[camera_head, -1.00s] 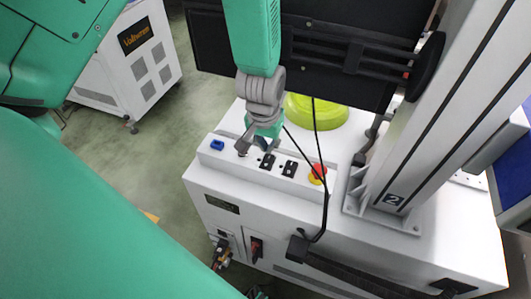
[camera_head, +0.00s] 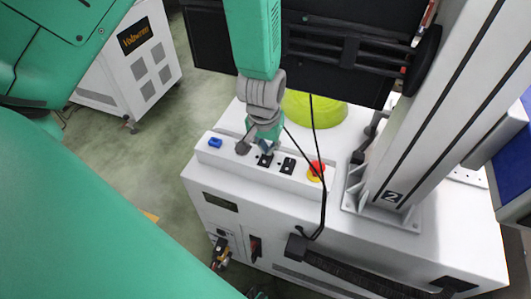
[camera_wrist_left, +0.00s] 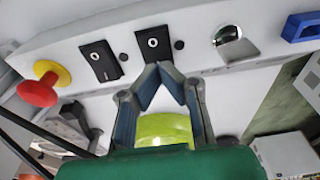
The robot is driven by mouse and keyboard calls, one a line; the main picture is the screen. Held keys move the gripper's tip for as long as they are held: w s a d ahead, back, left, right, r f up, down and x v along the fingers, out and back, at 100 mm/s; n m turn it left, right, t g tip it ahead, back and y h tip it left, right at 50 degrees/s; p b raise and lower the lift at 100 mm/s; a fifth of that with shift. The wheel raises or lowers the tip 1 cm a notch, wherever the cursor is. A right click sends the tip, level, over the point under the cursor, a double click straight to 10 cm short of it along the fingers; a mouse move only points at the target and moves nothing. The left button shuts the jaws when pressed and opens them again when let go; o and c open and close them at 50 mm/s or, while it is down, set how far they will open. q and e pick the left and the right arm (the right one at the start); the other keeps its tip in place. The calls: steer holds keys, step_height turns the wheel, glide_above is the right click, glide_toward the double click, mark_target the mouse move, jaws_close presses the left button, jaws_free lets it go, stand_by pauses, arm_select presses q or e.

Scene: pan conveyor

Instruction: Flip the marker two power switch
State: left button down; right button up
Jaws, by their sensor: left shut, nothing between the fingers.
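The marker-two machine is the white cabinet (camera_head: 430,240) under the column with a "2" label (camera_head: 391,196). Its sloped panel holds two black rocker switches: the left one (camera_head: 265,160) in the head view and the right one (camera_head: 288,166). In the left wrist view they show in reverse order, the first (camera_wrist_left: 153,42) near the middle and the other (camera_wrist_left: 100,60) to its left. My left gripper (camera_head: 263,148) is shut and empty. Its fingertips (camera_wrist_left: 166,70) are at the lower edge of the first switch; contact cannot be told. My right gripper is not in view.
A red and yellow stop button (camera_head: 317,171) sits right of the switches. A silver knob (camera_wrist_left: 228,38) and a blue part (camera_head: 215,142) sit on the other side. A lime-green round part (camera_head: 315,110) stands behind the panel. A black cable (camera_head: 324,205) hangs close to the gripper.

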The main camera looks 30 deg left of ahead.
arm_select(q)
steer(key=shift+d+f, duration=0.2)
steer(key=shift+d, duration=0.05)
steer(key=shift+a+f, duration=0.2)
steer(key=shift+f, duration=0.1)
steer(key=shift+r, duration=0.15)
step_height(320, 180, up, 2)
steer(key=shift+p, duration=0.95)
step_height(320, 180, up, 5)
steer(key=p, duration=0.4)
steer(key=shift+p, duration=0.35)
steer(key=shift+f, duration=0.2)
